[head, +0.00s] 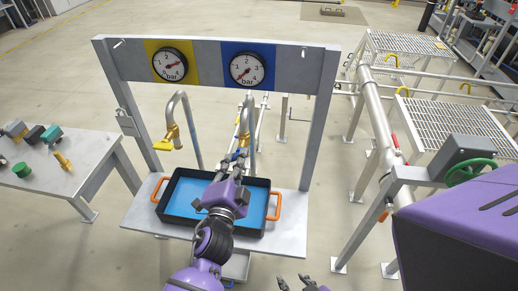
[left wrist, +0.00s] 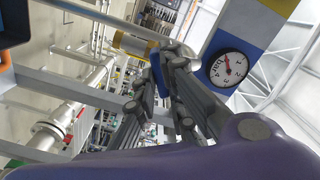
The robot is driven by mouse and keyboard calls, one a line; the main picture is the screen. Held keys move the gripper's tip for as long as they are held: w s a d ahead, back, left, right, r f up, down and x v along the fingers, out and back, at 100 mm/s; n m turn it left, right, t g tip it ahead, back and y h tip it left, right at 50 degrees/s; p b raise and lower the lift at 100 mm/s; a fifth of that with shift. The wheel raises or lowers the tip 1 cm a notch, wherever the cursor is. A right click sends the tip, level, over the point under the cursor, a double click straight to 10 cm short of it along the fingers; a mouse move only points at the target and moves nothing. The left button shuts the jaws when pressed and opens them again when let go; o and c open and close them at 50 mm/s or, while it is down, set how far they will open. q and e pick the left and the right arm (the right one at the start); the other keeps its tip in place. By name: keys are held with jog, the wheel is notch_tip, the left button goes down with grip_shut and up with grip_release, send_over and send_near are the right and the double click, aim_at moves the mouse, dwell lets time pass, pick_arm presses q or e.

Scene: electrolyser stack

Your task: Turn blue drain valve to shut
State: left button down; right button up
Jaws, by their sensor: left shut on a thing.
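The blue drain valve's handle (left wrist: 158,74) shows in the left wrist view as a small blue piece between my fingertips. Its brass body (left wrist: 132,44) is beside it on the pipe end. In the head view the valve is on the right-hand bent pipe (head: 249,112), below the blue-backed gauge (head: 247,70), and my gripper mostly hides it. My left gripper (head: 236,160) is shut on the blue handle; it also shows in the left wrist view (left wrist: 162,88). My right gripper (head: 294,282) is at the bottom edge, partly cut off, fingers apart and empty.
A yellow-handled valve (head: 171,135) hangs on the left-hand pipe, under the yellow-backed gauge (head: 172,65). A black tray (head: 176,205) with blue inside and orange handles sits below. A grey upright (head: 319,120) stands to the right. A side table (head: 70,185) holds several fittings.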

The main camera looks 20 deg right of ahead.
pick_arm(q)
jog(key=shift+m, duration=1.2)
pick_arm(e)
jog(key=shift+w+r, duration=0.4)
pick_arm(q)
jog(key=m, duration=0.4)
jog(key=shift+p, duration=0.4)
jog(key=c, duration=1.7)
grip_release()
pick_arm(e)
jog(key=shift+w+r, duration=0.35)
jog(key=shift+r, duration=0.15)
pick_arm(q)
jog(key=shift+s, duration=0.1)
jog(key=shift+p+v, duration=0.6)
jog(key=shift+v, duration=2.85)
pick_arm(e)
jog(key=shift+w+r+t, duration=0.5)
jog(key=shift+w+r, duration=0.45)
jog(key=shift+r, duration=0.25)
